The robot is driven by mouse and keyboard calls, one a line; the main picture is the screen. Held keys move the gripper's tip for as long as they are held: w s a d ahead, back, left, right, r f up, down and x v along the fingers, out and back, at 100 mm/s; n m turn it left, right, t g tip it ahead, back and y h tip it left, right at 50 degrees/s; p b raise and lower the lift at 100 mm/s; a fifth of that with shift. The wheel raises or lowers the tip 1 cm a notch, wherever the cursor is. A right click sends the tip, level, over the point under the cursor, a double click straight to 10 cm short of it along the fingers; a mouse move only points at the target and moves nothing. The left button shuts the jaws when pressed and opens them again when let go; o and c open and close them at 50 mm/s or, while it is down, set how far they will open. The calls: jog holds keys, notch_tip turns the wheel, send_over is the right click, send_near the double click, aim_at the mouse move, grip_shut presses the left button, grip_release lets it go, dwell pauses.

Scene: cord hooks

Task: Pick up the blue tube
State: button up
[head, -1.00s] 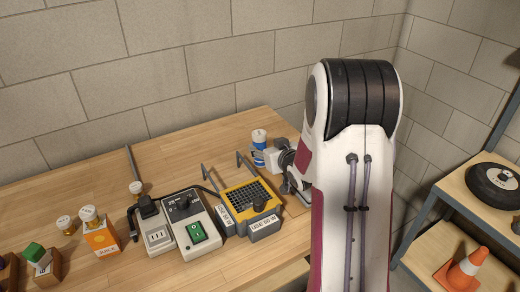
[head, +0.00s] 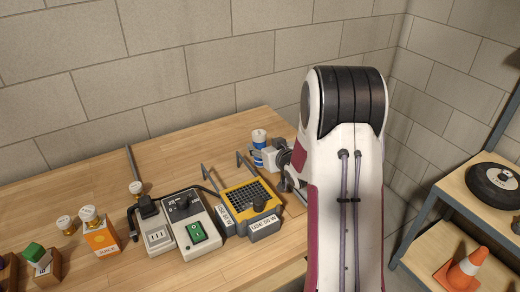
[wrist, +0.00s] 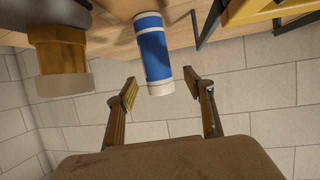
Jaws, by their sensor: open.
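The blue tube (head: 258,149) has white bands at its ends and stands upright near the back right edge of the wooden bench, partly hidden by my gripper. In the wrist view the blue tube (wrist: 154,52) lies ahead of and between my open fingertips, with no finger visibly touching it. My gripper (wrist: 166,88) is open and empty, its two fingers spread to either side. In the head view my gripper reaches the tube from the right, and its fingertips are hard to make out.
A yellow-framed unit with a dark grid (head: 250,200) and grey hooks stands left of my arm. A grey box with a green switch (head: 192,226) and an orange carton (head: 101,237) are farther left. A brick wall (head: 180,60) rises behind the bench.

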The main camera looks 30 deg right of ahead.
aim_at(262, 145)
jog(key=shift+w, duration=0.15)
jog(key=shift+w+d+f, duration=0.2)
jog(key=shift+w+f, duration=0.25)
jog(key=shift+w, duration=0.2)
jog(key=shift+w+d+f, duration=0.15)
jog(key=shift+w+f, duration=0.3)
jog(key=shift+w, duration=0.15)
jog(key=shift+x, duration=1)
jog(key=shift+r, duration=0.1)
jog(key=c, duration=1.4)
